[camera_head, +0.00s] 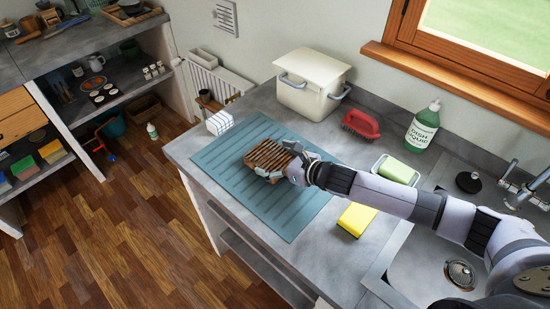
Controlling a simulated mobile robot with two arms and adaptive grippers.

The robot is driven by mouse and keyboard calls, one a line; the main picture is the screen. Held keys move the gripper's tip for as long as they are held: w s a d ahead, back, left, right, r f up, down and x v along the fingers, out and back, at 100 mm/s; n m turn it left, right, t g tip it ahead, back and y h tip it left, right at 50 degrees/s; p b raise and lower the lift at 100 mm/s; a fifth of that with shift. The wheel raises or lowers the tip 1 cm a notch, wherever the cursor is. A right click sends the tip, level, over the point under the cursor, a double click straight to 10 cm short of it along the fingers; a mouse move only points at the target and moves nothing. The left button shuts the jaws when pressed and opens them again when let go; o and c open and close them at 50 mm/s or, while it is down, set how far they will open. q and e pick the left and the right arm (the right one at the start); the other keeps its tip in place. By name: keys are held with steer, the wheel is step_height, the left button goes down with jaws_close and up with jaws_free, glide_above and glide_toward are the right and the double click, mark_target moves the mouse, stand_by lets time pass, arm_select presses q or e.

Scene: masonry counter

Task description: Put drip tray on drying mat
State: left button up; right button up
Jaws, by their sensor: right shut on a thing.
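The drip tray (264,154) is a small brown slatted piece, over the middle of the drying mat. The drying mat (225,170) is a blue-grey ribbed sheet lying flat on the counter. My right gripper (287,168) is shut on the right side of the drip tray, and its fingers hide part of that edge. I cannot tell whether the tray touches the mat or hangs just above it. My left gripper is not in view.
A cream bin (311,84), red brush (361,124), green dish-liquid bottle (423,127), green soap in a dish (396,170) and yellow sponge (357,218) stand around the mat. A folded white cloth (219,123) lies at its far-left corner. The sink (425,265) is at right.

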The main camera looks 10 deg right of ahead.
steer(key=shift+f, duration=0.2)
steer(key=o, duration=1.1)
steer(key=shift+c, duration=0.2)
steer(key=shift+r, duration=0.15)
steer(key=shift+s+d+r, duration=0.1)
steer(key=shift+r, duration=0.1)
steer(key=p+v, duration=0.4)
steer(key=v, duration=0.6)
steer(key=shift+s+d+p, duration=0.15)
steer(key=shift+s+p, duration=0.1)
steer(key=shift+p, duration=0.1)
steer(key=shift+s+d+r, duration=0.25)
steer(key=shift+s+d, duration=0.05)
steer(key=shift+s, duration=0.15)
